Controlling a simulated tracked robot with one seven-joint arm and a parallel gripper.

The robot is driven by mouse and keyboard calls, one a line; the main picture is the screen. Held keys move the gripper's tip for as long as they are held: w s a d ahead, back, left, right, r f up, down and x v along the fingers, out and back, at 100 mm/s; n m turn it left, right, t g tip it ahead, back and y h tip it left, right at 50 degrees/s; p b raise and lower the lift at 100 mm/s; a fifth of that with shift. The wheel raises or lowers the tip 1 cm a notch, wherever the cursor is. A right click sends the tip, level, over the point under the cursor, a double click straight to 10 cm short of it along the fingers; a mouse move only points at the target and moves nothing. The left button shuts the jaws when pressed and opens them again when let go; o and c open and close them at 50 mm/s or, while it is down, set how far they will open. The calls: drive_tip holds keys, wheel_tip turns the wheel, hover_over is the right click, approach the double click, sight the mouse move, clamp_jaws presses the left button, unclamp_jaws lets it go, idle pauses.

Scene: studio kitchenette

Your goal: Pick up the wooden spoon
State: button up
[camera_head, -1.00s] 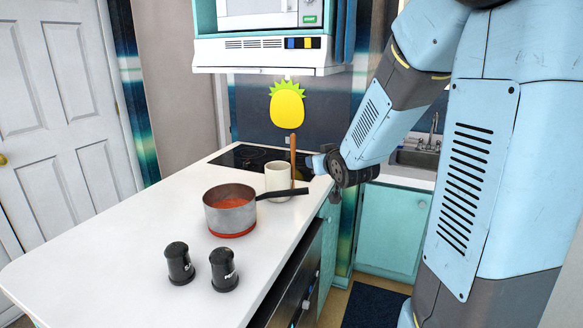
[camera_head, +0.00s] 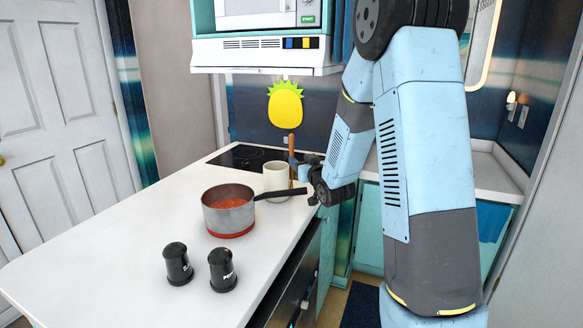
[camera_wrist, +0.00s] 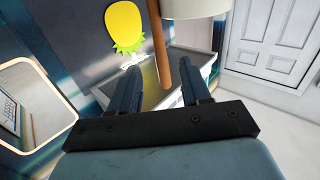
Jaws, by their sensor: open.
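The wooden spoon (camera_head: 291,146) stands upright at the right edge of a white mug (camera_head: 277,178), its handle rising above the rim. I cannot tell how its lower end rests. In the wrist view, which is upside down, the spoon handle (camera_wrist: 158,42) reaches down between my two dark fingers, with the mug (camera_wrist: 193,8) at the top. My gripper (camera_wrist: 160,68) is open, with a finger on either side of the handle and visible gaps to both. In the head view my gripper (camera_head: 301,163) is beside the spoon, just right of the mug.
A saucepan (camera_head: 229,218) with red contents stands in front of the mug on the white counter (camera_head: 120,235). Its dark handle points toward the mug and my wrist. Two black shakers (camera_head: 178,263) stand nearer. A dark cooktop (camera_head: 240,158) lies behind. The left counter is clear.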

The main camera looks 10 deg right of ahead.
sight(293, 154)
drive_tip(key=shift+w+a, duration=0.2)
drive_tip(key=shift+w, duration=1.1)
drive_tip(key=shift+w+a, duration=0.25)
drive_tip(key=shift+w, duration=1.1)
drive_tip(key=shift+w+a, duration=0.2)
drive_tip(key=shift+w, duration=1.1)
drive_tip(key=shift+c, duration=0.4)
clamp_jaws()
